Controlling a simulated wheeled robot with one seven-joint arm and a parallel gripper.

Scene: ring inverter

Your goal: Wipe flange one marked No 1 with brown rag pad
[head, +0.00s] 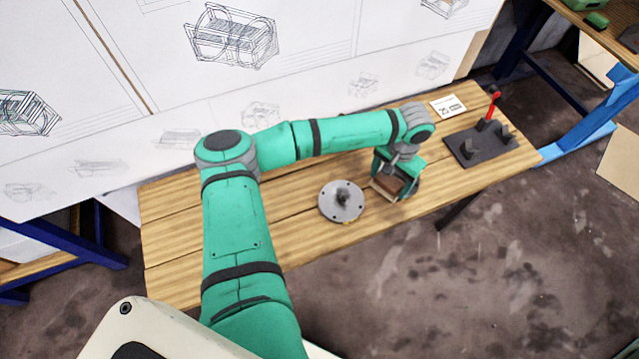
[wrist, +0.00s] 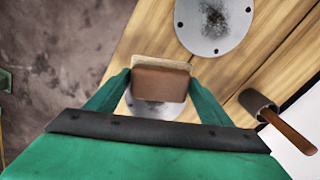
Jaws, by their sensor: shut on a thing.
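My gripper (head: 396,184) is shut on the brown rag pad (wrist: 160,84), a brown block with a pale edge; the pad also shows in the head view (head: 386,181). A grey round flange (head: 342,201) with bolt holes and a dark smudge lies on the bench, left of my gripper. It shows at the top of the wrist view (wrist: 214,24). A second grey disc (wrist: 150,110) shows partly behind the pad between my fingers; my gripper hides it in the head view. I cannot tell whether the pad touches it. No number mark is readable on either disc.
The wooden bench (head: 170,230) carries a dark fixture (head: 470,148) with a red handle (head: 494,105) and a white card (head: 447,105) at the right. The bench's left part is clear.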

